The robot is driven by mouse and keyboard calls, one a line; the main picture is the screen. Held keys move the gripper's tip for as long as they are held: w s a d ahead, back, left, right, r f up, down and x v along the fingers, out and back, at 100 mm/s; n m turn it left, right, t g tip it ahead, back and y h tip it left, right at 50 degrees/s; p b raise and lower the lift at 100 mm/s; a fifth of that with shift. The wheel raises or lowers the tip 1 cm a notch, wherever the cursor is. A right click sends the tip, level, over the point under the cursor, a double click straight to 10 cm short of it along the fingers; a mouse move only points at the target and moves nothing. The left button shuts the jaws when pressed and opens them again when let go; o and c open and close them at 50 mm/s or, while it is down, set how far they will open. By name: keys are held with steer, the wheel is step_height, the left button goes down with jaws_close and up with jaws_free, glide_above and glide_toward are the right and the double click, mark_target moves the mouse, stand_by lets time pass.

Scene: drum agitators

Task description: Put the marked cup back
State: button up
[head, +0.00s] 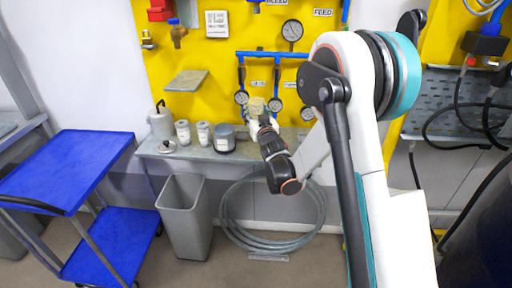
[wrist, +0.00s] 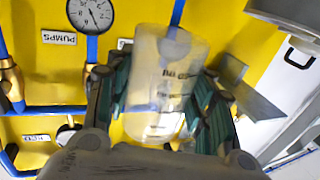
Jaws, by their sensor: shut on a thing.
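A translucent cup with dark printed marks (wrist: 165,72) is between the fingers of my gripper (wrist: 160,100) in the wrist view. My gripper is shut on it, with one green-padded finger on each side, and the cup looks tilted in the picture. In the head view the cup (head: 256,105) is small and pale, held in front of the yellow panel above the grey bench. My gripper (head: 261,118) partly hides its lower part there. Two pale cups with dark marks, a left one (head: 182,132) and a right one (head: 203,133), stand on the bench to the left of my gripper.
The bench (head: 260,150) also carries a grey canister (head: 160,123), a dark jar (head: 224,138) and a small lid (head: 168,147). A small shelf (head: 186,80) juts from the yellow panel. Gauges and blue pipes (head: 270,55) are behind my gripper. A blue cart (head: 70,170) and grey bin (head: 187,215) stand left.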

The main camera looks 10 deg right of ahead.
step_height(320, 180, down, 13)
steer(key=b, duration=0.4)
steer(key=shift+f, duration=0.15)
steer(key=o, duration=1.2)
steer(key=shift+c, duration=0.2)
steer(key=shift+s, duration=0.1)
